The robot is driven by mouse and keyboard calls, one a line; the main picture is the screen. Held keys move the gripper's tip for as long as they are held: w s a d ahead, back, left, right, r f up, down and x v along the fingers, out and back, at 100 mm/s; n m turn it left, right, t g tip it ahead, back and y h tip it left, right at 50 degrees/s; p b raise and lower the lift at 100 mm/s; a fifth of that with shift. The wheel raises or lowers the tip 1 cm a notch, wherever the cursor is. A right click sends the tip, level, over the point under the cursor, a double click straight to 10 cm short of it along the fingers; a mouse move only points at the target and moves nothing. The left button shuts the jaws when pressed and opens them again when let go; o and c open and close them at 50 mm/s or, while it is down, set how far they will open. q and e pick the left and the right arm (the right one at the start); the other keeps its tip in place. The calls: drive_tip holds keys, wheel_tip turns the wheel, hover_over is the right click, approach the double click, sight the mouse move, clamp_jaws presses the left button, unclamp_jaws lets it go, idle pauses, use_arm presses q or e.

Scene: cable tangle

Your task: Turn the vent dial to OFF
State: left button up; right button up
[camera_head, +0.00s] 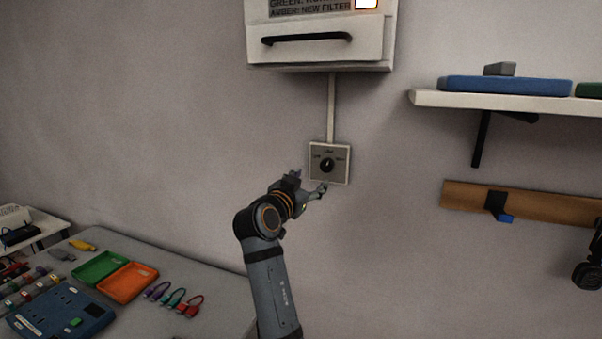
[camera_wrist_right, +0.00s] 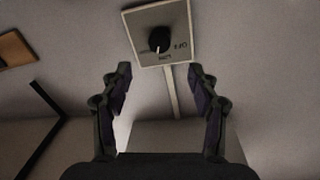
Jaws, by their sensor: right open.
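The vent dial (camera_head: 327,165) is a black round knob on a small pale square plate (camera_head: 342,177) on the wall, with labels around it. In the right wrist view the dial (camera_wrist_right: 159,40) appears upside down, with "OFF" at its right. Its white pointer mark points at the label below it there, not at OFF. My right gripper (camera_head: 307,182) is open and empty, just below and in front of the plate. In the right wrist view its fingers (camera_wrist_right: 160,74) are spread, with the knob beyond the tips, apart from them. My left gripper is not in view.
A white wall box with a black handle (camera_head: 307,39) hangs above, joined to the plate by a vertical conduit (camera_head: 331,108). A shelf (camera_head: 430,98) and wooden rail (camera_head: 465,196) are at right. The table (camera_head: 205,285) at lower left holds trays and cables.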

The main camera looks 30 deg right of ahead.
sight(325, 167)
drive_tip(key=p+x, duration=0.5)
drive_tip(key=x, duration=0.5)
drive_tip(key=shift+s+r, duration=0.1)
drive_tip(key=shift+r, duration=0.05)
drive_tip(key=shift+w+d, duration=0.3)
drive_tip(key=shift+d, duration=0.05)
drive_tip(key=shift+f, duration=0.2)
drive_tip(key=shift+c, duration=0.5)
drive_tip(key=c, duration=1.1)
